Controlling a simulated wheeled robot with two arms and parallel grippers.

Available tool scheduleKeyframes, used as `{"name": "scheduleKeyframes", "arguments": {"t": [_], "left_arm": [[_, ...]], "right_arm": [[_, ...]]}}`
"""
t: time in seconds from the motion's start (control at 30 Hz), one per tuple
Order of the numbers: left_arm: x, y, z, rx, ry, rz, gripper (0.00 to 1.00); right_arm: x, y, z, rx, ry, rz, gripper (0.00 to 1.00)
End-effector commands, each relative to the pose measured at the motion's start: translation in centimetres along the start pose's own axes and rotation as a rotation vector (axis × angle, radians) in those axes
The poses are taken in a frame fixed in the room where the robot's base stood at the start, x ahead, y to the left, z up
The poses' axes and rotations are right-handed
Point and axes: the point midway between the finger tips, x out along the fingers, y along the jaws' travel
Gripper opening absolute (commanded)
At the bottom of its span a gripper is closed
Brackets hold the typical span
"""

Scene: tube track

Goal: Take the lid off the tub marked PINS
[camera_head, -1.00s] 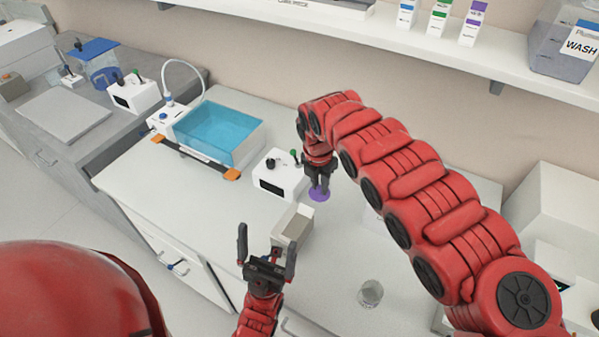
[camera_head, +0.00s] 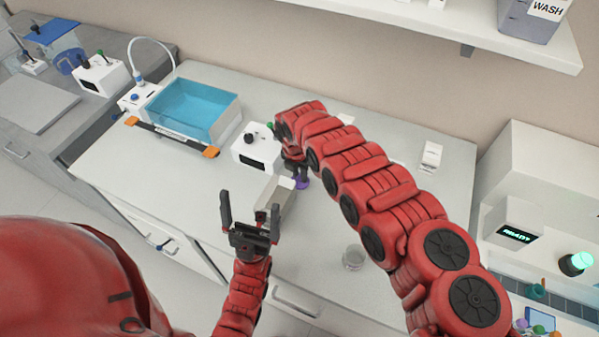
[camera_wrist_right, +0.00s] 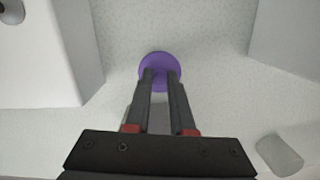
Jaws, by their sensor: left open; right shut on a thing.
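My right gripper (camera_head: 296,172) is shut on a purple round lid-like piece (camera_wrist_right: 160,68), which shows between and around the fingertips in the right wrist view. In the head view only a sliver of this purple piece (camera_head: 302,184) shows under the right gripper, next to the pale open box (camera_head: 283,203). I cannot tell whether it is clear of what is below it. My left gripper (camera_head: 249,205) is open and empty, at the near left of the pale box. No PINS marking can be read, and no tub is plainly visible; my right arm hides part of the bench.
A white box with knobs (camera_head: 257,148) stands just left of the right gripper. A blue water bath (camera_head: 195,108) is further left. A clear glass (camera_head: 353,258) stands near the front edge. The bench left of the pale box is clear.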

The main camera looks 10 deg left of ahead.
Motion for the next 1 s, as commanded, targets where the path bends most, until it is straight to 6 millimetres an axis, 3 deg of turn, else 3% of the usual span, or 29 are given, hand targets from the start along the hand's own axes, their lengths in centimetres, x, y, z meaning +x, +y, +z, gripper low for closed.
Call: {"name": "scheduleKeyframes", "arguments": {"t": [0.3, 0.33, 0.47, 0.77, 1.0], "left_arm": [[-0.6, 0.0, 0.1, 0.000, 0.000, 0.000, 1.00], [-0.4, 0.0, 0.1, 0.000, 0.000, 0.000, 1.00], [-0.4, 0.0, 0.1, 0.000, 0.000, 0.000, 1.00], [-0.3, 0.0, 0.1, 0.000, 0.000, 0.000, 1.00], [-0.2, 0.0, 0.0, 0.000, 0.000, 0.000, 1.00]], "right_arm": [[0.5, 0.0, -0.1, -0.001, 0.000, 0.001, 0.00], [0.3, 0.0, 0.0, -0.001, 0.000, 0.001, 0.27], [0.2, 0.0, 0.0, -0.001, 0.000, 0.001, 0.51], [0.1, 0.0, 0.0, -0.001, 0.000, 0.001, 0.52], [-1.7, 0.2, 0.1, -0.002, -0.001, 0.006, 0.52]]}}
